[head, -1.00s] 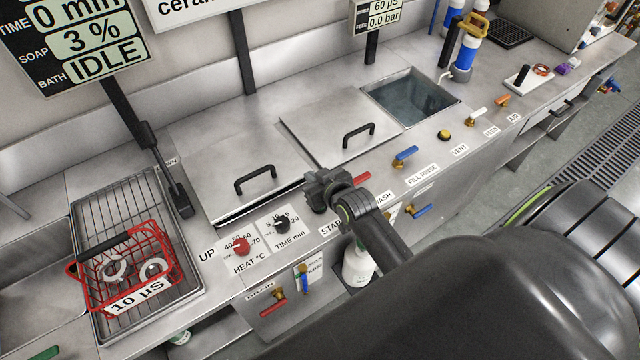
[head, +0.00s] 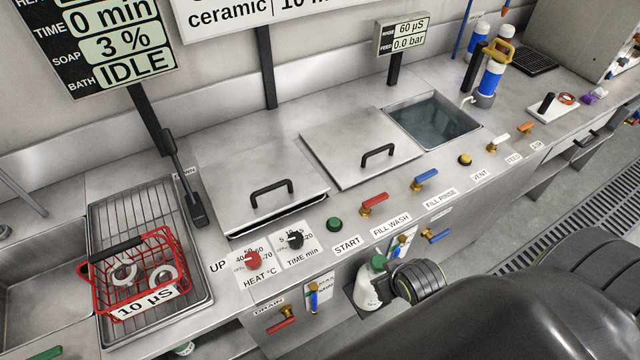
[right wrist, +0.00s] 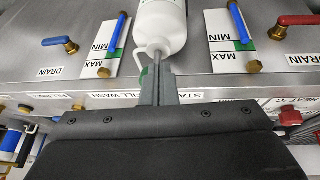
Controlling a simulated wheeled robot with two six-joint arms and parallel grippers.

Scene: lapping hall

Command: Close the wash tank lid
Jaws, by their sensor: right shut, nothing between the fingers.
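The wash tank lid (head: 250,178) is a steel plate with a black bar handle (head: 272,193), left of centre in the head view. It lies nearly flat, with a dark gap along its front edge. My right arm reaches in from the lower right, its wrist low in front of the bench and apart from the lid. Its fingers are hidden in the head view. The right wrist view shows the right gripper (right wrist: 160,70) shut and empty, pointing at a white bottle (right wrist: 160,25) at the bench front. My left gripper is out of view.
A second lid (head: 345,140) lies beside the open rinse tank (head: 435,118). Knobs, a green start button (head: 334,224) and valves line the front edge. A red basket (head: 105,300) with rings stands on the rack at left.

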